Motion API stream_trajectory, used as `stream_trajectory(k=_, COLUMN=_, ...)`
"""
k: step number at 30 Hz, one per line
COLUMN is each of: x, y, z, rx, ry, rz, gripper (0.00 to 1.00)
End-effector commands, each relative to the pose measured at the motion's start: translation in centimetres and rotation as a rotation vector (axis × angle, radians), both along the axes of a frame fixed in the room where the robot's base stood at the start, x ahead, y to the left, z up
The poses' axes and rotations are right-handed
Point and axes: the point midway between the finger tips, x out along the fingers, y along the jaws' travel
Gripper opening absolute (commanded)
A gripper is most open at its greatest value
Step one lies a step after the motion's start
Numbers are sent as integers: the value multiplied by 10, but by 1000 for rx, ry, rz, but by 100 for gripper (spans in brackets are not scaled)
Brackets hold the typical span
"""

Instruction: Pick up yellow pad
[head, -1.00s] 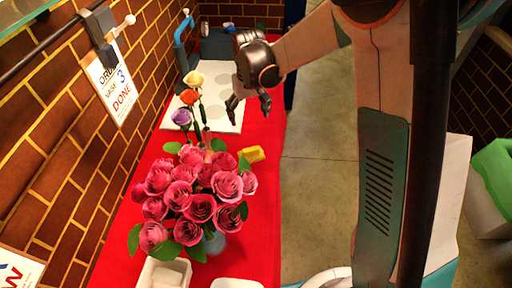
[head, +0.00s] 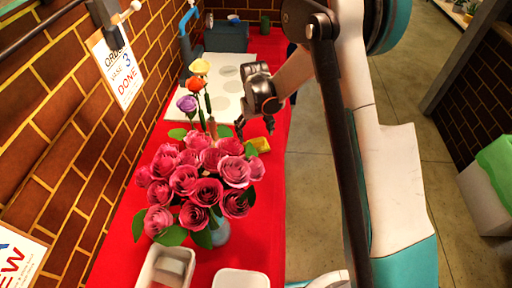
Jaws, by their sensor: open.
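The yellow pad (head: 260,144) is a small yellow block on the red table, just right of the pink rose bouquet. My gripper (head: 255,128) is above and slightly behind the pad, with its fingers pointing down and apart. One fingertip is close to the pad in the picture; I cannot tell whether it touches. The pad's left part is partly hidden by the gripper and the flowers.
Pink roses (head: 195,178) stand in a pale blue vase (head: 220,232) beside the pad. Yellow, orange and purple flowers (head: 187,104) rise behind them. A white board (head: 222,72) lies behind. White containers (head: 166,268) stand at the front. A brick wall (head: 60,140) borders the left.

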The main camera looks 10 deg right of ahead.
Motion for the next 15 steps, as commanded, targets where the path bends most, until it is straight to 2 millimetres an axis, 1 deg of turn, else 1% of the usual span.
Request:
stream_trajectory(k=5, x=0, y=-1, z=-10, rx=0, ry=0, rz=0, gripper=82)
stream_trajectory(k=12, x=-2, y=-4, z=-45, rx=0, ry=0, rz=0, gripper=82)
stream_trajectory(k=15, x=-2, y=-4, z=-53, rx=0, ry=0, rz=0, gripper=82)
